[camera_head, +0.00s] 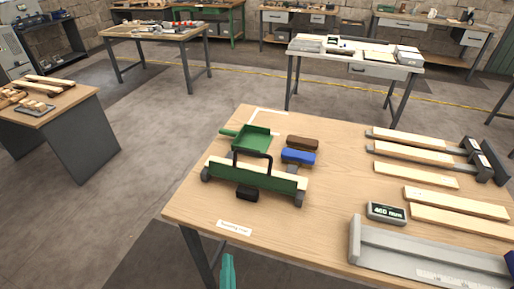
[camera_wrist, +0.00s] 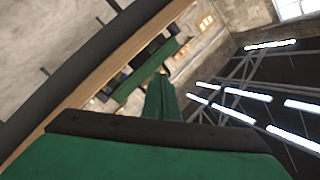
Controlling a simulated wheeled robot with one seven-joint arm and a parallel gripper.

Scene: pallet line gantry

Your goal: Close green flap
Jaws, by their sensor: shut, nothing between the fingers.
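The green flap (camera_head: 226,174) is a long narrow panel at the front of a small fixture near the table's left front. Its broad face is toward me, and a pale wooden strip runs along its top. A black arched handle (camera_head: 271,160) rises over it, and a small black block (camera_head: 247,194) sits in front. The flap also shows in the wrist view (camera_wrist: 146,71), beyond my fingertips. My gripper (camera_head: 228,258) is low at the picture's bottom edge, in front of the table and apart from the flap. In the wrist view its fingers (camera_wrist: 162,78) are together and empty.
A green dustpan (camera_head: 252,137), a blue-topped brush (camera_head: 298,157) and a brown block (camera_head: 302,142) lie behind the flap. Wooden strips (camera_head: 416,175), a 460 mm display (camera_head: 386,212) and a grey channel (camera_head: 425,256) fill the right side. The table's front left corner is mostly clear.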

